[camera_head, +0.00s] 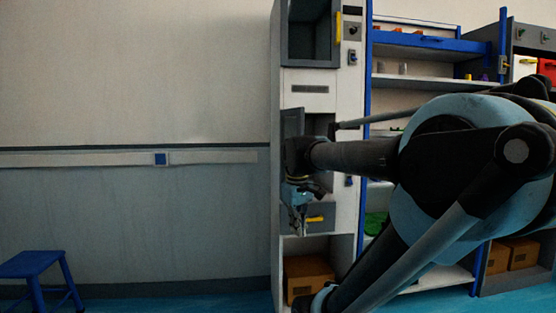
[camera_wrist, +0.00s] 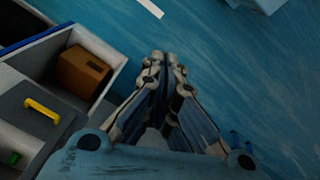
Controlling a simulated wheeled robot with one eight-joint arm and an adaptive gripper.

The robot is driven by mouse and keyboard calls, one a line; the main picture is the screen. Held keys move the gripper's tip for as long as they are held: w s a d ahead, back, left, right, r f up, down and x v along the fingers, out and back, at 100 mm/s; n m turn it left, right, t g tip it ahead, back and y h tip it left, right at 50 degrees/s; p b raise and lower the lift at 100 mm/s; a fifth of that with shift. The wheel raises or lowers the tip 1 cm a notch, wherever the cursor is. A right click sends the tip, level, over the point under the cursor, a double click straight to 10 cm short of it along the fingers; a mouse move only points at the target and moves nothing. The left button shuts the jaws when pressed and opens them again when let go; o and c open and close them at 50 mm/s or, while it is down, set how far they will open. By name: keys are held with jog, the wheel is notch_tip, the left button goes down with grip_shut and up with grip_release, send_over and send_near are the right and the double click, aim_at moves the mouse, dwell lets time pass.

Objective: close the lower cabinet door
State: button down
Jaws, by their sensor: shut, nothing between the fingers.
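My arm hides much of this door and opening. Below is a grey front (camera_head: 322,214) with a yellow handle (camera_head: 314,219); the handle also shows at the left of the wrist view (camera_wrist: 42,110). My gripper (camera_head: 302,230) hangs pointing down in front of the grey front. In the wrist view my gripper (camera_wrist: 165,62) is shut and empty, over blue floor, apart from the cabinet.
The upper compartment's door with a yellow handle (camera_head: 338,27) stands open. A cardboard box (camera_head: 308,276) sits in the bottom compartment. Shelves with blue posts (camera_head: 363,120) stand to the right. A blue stool (camera_head: 32,264) is at the far left. The floor between is clear.

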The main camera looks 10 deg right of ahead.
jog(key=w+a+r+n+g+h, duration=0.1)
jog(key=w+a+r+n, duration=0.25)
jog(key=w+r, duration=0.55)
jog(key=w+a+r+n, duration=0.2)
jog(key=w+r+n, duration=0.3)
jog(key=w+r, duration=0.45)
jog(key=w+a+r+n+g+h, duration=0.1)
jog(key=w+a+r+n, duration=0.25)
jog(key=w+r, duration=0.6)
jog(key=d+f, duration=0.6)
jog(key=f, duration=0.3)
jog(key=shift+s+d+f, duration=0.2)
jog(key=shift+s+d, duration=0.15)
jog(key=shift+s, duration=0.1)
